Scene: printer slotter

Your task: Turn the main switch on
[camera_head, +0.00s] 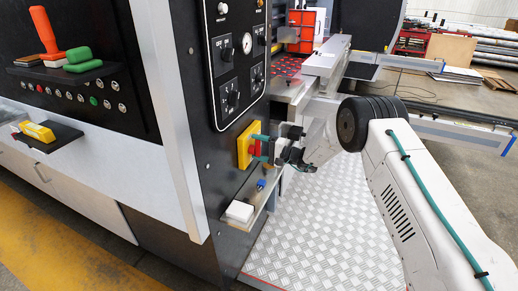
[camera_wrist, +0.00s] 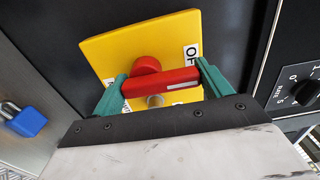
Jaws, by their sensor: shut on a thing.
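The main switch is a yellow plate (camera_head: 242,147) with a red handle (camera_head: 253,148) on the dark front panel of the machine. In the wrist view the yellow plate (camera_wrist: 120,45) fills the upper middle, and the red handle (camera_wrist: 160,83) lies across the picture. An OFF label (camera_wrist: 191,51) shows at the plate's right edge; another label is mostly hidden. My gripper (camera_head: 262,149) faces the panel, with its teal fingers (camera_wrist: 160,80) at the two ends of the red handle, shut on it.
A dial gauge (camera_head: 247,43) and black knobs (camera_head: 232,98) sit above the switch. A blue padlock (camera_wrist: 25,121) and a white box (camera_head: 239,212) are below it. A ledge with a yellow device (camera_head: 38,131) stands at left. The metal tread floor (camera_head: 330,220) is clear.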

